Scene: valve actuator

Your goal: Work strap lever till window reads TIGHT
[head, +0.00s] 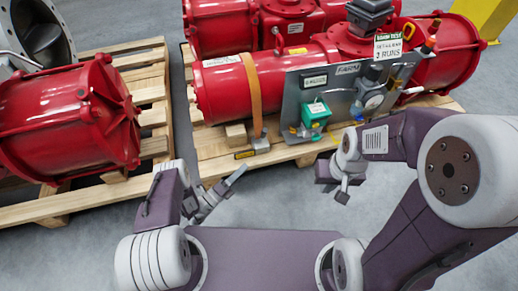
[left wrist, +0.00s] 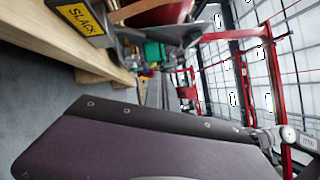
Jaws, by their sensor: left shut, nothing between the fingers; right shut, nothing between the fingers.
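An orange strap (head: 254,95) runs down over the front red actuator (head: 215,88) to a small grey ratchet block (head: 261,144) at the pallet's front edge. A yellow window (head: 243,154) sits on the block's left side. In the left wrist view the window (left wrist: 82,20) reads SLACK, at the upper left. I cannot clearly tell the lever from the block. My left gripper (head: 238,175) is shut and empty, in front of and below the block, apart from it. My right gripper (head: 342,194) is shut and empty, to the right, in front of the pallet.
A grey panel (head: 292,98) with a green box (head: 316,113), a gauge (head: 374,102) and a hanging tag (head: 388,46) stands right of the strap. Another red actuator (head: 66,122) lies on the left pallet (head: 45,208).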

